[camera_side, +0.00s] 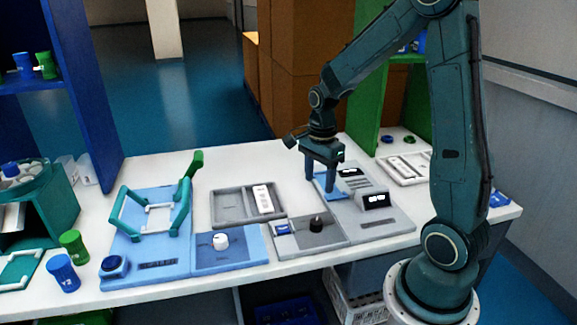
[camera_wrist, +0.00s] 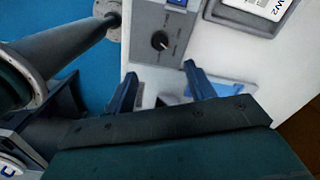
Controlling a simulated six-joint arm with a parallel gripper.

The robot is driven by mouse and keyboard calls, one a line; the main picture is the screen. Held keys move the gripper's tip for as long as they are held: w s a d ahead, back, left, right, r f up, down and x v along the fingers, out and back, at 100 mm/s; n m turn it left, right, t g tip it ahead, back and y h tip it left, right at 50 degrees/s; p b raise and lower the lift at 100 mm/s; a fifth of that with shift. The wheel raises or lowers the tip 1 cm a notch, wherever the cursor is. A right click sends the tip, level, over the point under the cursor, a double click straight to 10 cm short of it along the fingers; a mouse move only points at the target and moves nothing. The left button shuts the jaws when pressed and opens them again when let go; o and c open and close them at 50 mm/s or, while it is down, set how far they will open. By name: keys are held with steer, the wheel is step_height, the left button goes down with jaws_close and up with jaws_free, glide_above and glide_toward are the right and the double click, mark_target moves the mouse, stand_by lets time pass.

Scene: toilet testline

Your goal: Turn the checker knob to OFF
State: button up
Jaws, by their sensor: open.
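A black knob (camera_side: 316,223) stands on a grey panel (camera_side: 290,245) beside a small blue display (camera_side: 283,228). In the wrist view the black knob (camera_wrist: 160,40) sits on the grey panel (camera_wrist: 146,20) with small marks around it, too small to read. A pale pointer line shows on it; I cannot tell which mark it points at. My gripper (camera_side: 320,187) is open, pointing down over the grey tester behind and right of the knob, apart from the knob. Its two blue-grey fingers (camera_wrist: 160,78) also show in the wrist view, with nothing held between them.
A white knob (camera_side: 220,241) sits on a blue panel left of the black knob. A grey tray (camera_side: 232,220) with a white labelled part lies behind. The grey tester (camera_side: 390,224) has raised displays beside my gripper. A blue fixture with green handles (camera_side: 185,205) stands left.

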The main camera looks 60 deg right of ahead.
mark_target(316, 221)
steer(key=shift+f, duration=6.65)
steer(key=shift+c, duration=0.2)
steer(key=c, duration=0.9)
